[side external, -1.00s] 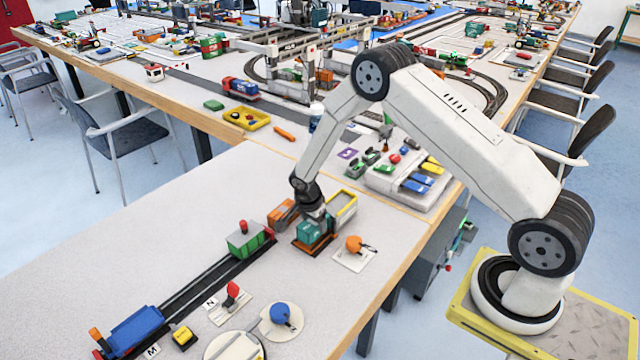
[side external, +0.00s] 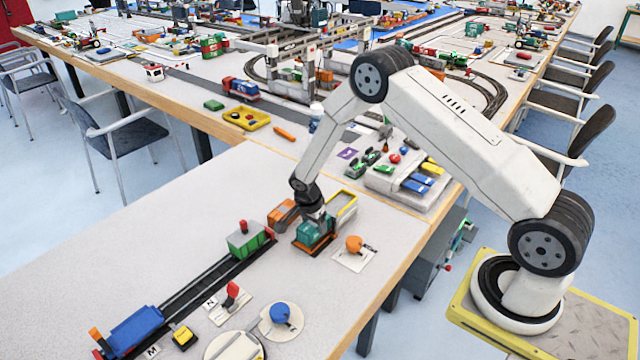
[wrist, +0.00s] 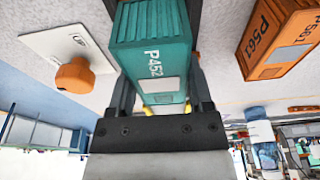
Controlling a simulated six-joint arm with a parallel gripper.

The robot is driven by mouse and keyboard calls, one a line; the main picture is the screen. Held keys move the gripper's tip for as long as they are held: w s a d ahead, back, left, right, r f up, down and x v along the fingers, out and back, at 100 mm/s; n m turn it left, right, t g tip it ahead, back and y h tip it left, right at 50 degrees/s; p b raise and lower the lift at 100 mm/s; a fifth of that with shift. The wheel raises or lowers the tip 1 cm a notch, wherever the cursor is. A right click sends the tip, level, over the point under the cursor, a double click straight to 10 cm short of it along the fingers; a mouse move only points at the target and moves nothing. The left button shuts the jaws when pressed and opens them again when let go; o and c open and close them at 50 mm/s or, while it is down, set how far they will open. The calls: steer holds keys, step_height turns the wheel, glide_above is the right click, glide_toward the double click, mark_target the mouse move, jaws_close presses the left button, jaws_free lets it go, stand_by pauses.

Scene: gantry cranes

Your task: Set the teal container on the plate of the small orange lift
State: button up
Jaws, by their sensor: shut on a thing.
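The teal container (side external: 311,233) sits low over the small orange lift (side external: 303,248), whose orange edge shows beneath it in the side view. In the wrist view the teal container (wrist: 152,50), marked P452, lies between the fingers of my gripper (wrist: 160,104). My gripper (side external: 316,218) is shut on it from above. The container looks level; I cannot tell whether its underside touches the plate. Most of the lift's plate is hidden beneath the container.
An orange container (side external: 283,213) stands close by on the left, and a yellow-rimmed tray (side external: 343,205) behind. An orange knob (side external: 354,244) on a white plate is to the right. A green wagon (side external: 249,240) stands on the track at left.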

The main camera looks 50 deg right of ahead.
steer(key=shift+f, duration=0.45)
stand_by(0.6)
steer(key=o, duration=1.2)
steer(key=shift+c, duration=0.2)
steer(key=shift+r, duration=0.15)
steer(key=shift+r, duration=3.35)
